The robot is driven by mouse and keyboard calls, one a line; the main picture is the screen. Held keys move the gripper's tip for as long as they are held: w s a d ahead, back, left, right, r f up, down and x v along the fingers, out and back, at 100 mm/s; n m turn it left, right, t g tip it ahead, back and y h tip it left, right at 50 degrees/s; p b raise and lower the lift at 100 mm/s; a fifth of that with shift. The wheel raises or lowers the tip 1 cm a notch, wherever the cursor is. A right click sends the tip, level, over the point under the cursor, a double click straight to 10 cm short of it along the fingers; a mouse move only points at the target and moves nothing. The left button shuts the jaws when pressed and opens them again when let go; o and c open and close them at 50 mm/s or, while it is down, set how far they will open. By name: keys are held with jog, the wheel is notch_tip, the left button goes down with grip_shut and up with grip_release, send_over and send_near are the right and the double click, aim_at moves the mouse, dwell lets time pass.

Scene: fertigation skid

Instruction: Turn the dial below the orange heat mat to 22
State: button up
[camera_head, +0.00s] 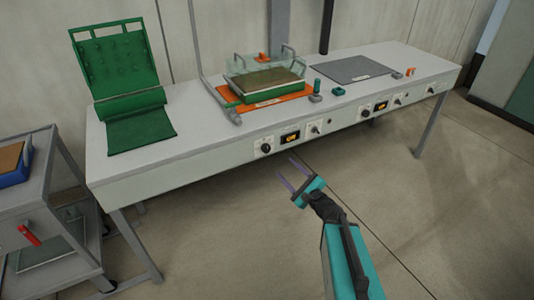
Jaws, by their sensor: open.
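The orange heat mat (222,97) lies on the white bench top, mostly covered by a green tray (266,96) with a clear lid propped open. On the bench's front panel below it is a black dial (266,147). An amber-lit display (290,137) is just right of the dial, and a small switch (315,129) is further right. The dial's setting and the display's digits are too small to read. My gripper (285,167) is open and empty, in front of the panel, lower right of the dial in the picture and apart from it.
A grey mat (351,69) lies further right, with a second dial (366,113) and display below it. A green rack and cloth (140,128) stand on the bench's left. A grey cart (40,205) stands at far left. The floor before the bench is clear.

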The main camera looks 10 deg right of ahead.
aim_at(267, 150)
jog(key=b+x, duration=0.3)
jog(key=b, duration=0.1)
jog(key=shift+f, duration=0.15)
jog(key=b+x, duration=0.2)
jog(key=b, duration=0.5)
jog(key=shift+w, duration=0.1)
dwell(0.5)
jog(key=shift+x, duration=4.2)
